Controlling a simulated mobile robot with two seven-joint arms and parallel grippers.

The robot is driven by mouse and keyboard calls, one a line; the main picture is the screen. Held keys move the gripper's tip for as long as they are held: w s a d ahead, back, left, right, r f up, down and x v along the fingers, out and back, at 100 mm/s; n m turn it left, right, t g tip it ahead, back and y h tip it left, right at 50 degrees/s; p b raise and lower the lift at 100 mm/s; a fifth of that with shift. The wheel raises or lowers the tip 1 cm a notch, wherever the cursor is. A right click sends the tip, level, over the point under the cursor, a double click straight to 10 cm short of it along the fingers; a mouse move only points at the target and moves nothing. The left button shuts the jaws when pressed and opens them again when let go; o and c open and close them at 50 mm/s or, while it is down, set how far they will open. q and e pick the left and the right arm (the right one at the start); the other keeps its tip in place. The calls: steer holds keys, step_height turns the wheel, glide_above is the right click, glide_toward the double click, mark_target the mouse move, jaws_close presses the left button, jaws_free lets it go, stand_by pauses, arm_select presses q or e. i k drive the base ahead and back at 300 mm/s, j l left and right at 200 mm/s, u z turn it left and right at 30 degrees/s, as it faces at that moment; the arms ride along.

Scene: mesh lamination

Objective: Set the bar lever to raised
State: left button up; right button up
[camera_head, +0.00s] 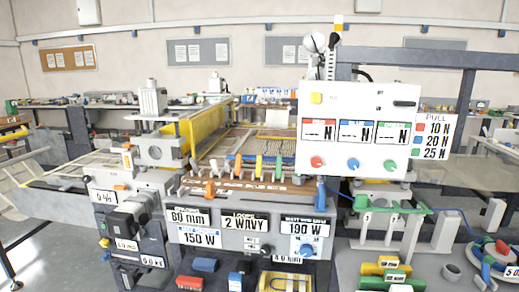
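No part is plainly marked as the bar lever, so I cannot tell which one it is or whether it is raised. A small black-tipped handle (334,41) stands above the white panel's top edge, by an upright toothed strip (330,66). A short orange handle (209,189) sits at the left end of the machine's front. A green bar (402,209) lies level across the fixture at the right. Neither of my grippers is in view.
A white panel (357,125) with red, blue and green knobs stands over the machine. Several coloured clips line the machine's front rail. Labelled boxes and coloured blocks (388,262) sit below. Grey floor (45,262) is open at the lower left.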

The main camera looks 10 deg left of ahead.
mark_target(258, 160)
steer(key=i+j, duration=0.2)
steer(key=i, duration=0.25)
steer(key=i+j, duration=0.2)
steer(key=i, duration=0.2)
steer(key=i+j, duration=0.2)
steer(key=i, duration=0.25)
steer(key=i+j, duration=0.2)
steer(key=i, duration=0.25)
